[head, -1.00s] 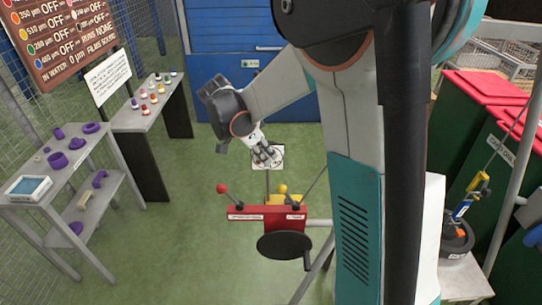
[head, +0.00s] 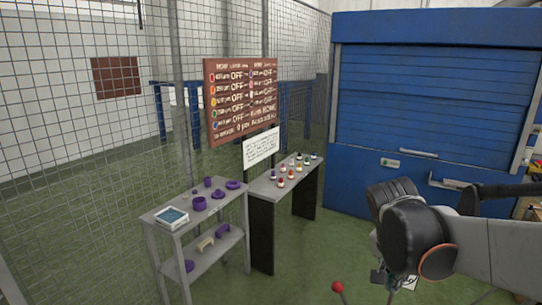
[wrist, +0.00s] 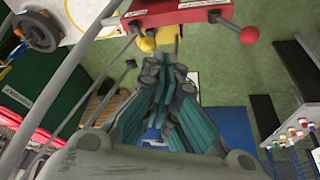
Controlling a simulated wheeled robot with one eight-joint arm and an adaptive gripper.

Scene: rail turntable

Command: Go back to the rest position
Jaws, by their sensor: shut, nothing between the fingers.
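My gripper (wrist: 168,88) shows in the wrist view with its teal-padded fingers shut and nothing between them. It hangs over green floor, near the red control box (wrist: 180,14) with its yellow knob (wrist: 148,44) and red knob (wrist: 248,35). In the head view my dark wrist joint and pale arm link fill the lower right. The gripper is mostly hidden or cut off there. The red knob (head: 337,287) shows at the bottom edge of that view, left of my wrist.
A grey shelf (head: 172,225) with purple parts stands at left, beside a narrow table (head: 264,188) with small coloured pieces. A mesh fence (head: 70,130) and a brown sign (head: 241,98) stand behind. A blue shutter cabinet (head: 430,105) is at the back right. Green floor lies between.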

